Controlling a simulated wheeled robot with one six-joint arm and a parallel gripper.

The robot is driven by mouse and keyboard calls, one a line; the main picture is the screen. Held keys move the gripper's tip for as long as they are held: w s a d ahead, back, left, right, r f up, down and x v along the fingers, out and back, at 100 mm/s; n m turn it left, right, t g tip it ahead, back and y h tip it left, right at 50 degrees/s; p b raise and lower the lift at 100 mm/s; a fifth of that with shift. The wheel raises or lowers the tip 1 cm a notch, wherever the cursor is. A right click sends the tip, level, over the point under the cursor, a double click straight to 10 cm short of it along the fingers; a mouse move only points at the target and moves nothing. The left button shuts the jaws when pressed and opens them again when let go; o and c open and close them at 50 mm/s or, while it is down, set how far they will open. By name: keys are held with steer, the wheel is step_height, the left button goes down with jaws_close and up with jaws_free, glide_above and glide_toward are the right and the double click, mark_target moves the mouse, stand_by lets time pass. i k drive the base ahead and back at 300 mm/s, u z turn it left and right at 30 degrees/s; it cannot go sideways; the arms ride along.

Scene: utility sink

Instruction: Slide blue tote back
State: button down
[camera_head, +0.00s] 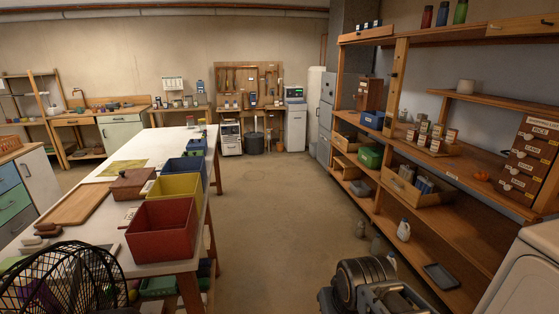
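A blue tote (183,168) stands on the long white-topped table at left. It is in a row behind a yellow tote (174,188) and a large red tote (162,233), which is nearest to me. The yellow tote partly hides its front. A smaller blue container (197,146) stands just behind it near the table's right edge. Another blue bin (372,120) sits on the wooden shelf at right. My gripper's fingers do not show. A dark metallic rounded body at the bottom right of centre may be part of my arm.
The white table (135,160) also holds a wooden board (78,204) and a brown box (132,184). A black wire fan cage (65,280) fills the bottom left. Open floor (270,200) lies between the table and the shelves (440,155). A white bottle (403,230) stands low at right.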

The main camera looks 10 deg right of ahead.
mark_target(374, 120)
steer(key=z, duration=0.2)
steer(key=i, duration=2.3)
steer(key=z, duration=0.4)
steer(key=i, duration=2.5)
steer(key=z, duration=0.25)
steer(key=i, duration=1.5)
steer(key=z, duration=0.05)
